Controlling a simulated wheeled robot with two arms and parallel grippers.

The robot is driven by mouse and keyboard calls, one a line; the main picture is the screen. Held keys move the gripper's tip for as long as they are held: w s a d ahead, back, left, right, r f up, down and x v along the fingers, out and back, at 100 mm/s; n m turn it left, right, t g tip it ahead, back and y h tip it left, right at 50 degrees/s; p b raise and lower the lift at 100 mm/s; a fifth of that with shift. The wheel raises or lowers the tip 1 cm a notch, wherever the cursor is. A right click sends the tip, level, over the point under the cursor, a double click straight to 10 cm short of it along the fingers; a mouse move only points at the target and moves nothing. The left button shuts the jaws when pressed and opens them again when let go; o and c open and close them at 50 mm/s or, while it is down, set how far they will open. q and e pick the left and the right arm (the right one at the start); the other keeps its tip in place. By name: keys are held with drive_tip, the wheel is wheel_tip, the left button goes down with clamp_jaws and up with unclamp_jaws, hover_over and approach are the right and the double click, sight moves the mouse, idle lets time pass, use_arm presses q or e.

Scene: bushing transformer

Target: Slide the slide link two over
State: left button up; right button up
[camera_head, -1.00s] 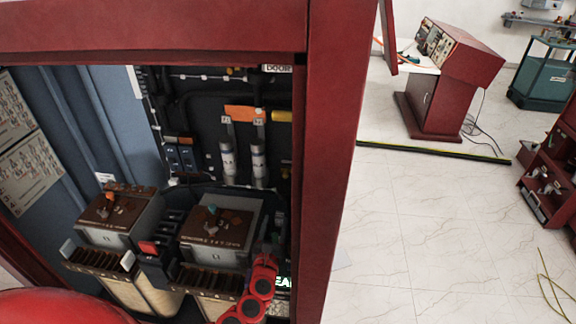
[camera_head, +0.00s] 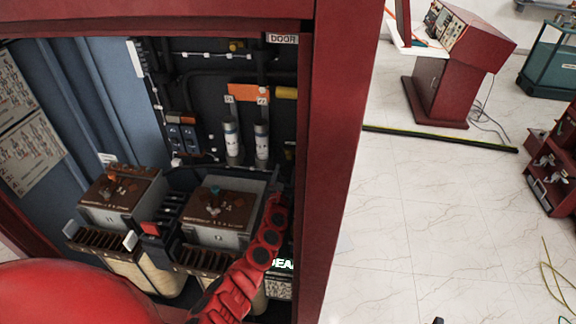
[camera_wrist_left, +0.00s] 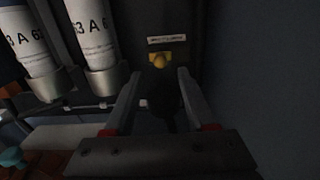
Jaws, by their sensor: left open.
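I cannot tell for sure which part is slide link two. Two small dark blocks with blue faces (camera_head: 181,136) sit on the cabinet's back panel, left of two white fuses (camera_head: 246,140). In the left wrist view a yellow knob (camera_wrist_left: 160,61) sits under a small white label, right of the fuses (camera_wrist_left: 92,35). My left gripper (camera_wrist_left: 160,97) is open, its fingers on either side of a dark rounded part below the knob; contact cannot be told. In the head view my red left arm reaches up inside the cabinet's right side, its gripper (camera_head: 278,181) small and dark. My right gripper is not clearly seen.
The red cabinet frame (camera_head: 335,150) stands close to the arm's right. Two brown-topped transformer units (camera_head: 222,207) fill the cabinet's lower part, left of the arm. An orange plate (camera_head: 247,92) is above the fuses. Open tiled floor (camera_head: 400,220) lies outside on the right.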

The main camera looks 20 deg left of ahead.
sight(289, 158)
use_arm(q)
drive_tip(key=b+x, duration=0.2)
drive_tip(key=x, duration=0.1)
drive_tip(key=shift+w+a+f, duration=0.1)
drive_tip(key=shift+w+f, duration=0.15)
drive_tip(key=shift+w, duration=0.05)
drive_tip(key=shift+w+a+r+b, duration=0.1)
drive_tip(key=shift+w+b, duration=0.15)
drive_tip(key=shift+w, duration=0.1)
drive_tip(key=shift+w+a+r+b, duration=0.1)
drive_tip(key=shift+w+b, duration=0.1)
drive_tip(key=shift+w, duration=0.2)
drive_tip(key=shift+c, duration=0.2)
clamp_jaws()
drive_tip(key=shift+d, duration=0.15)
idle(0.4)
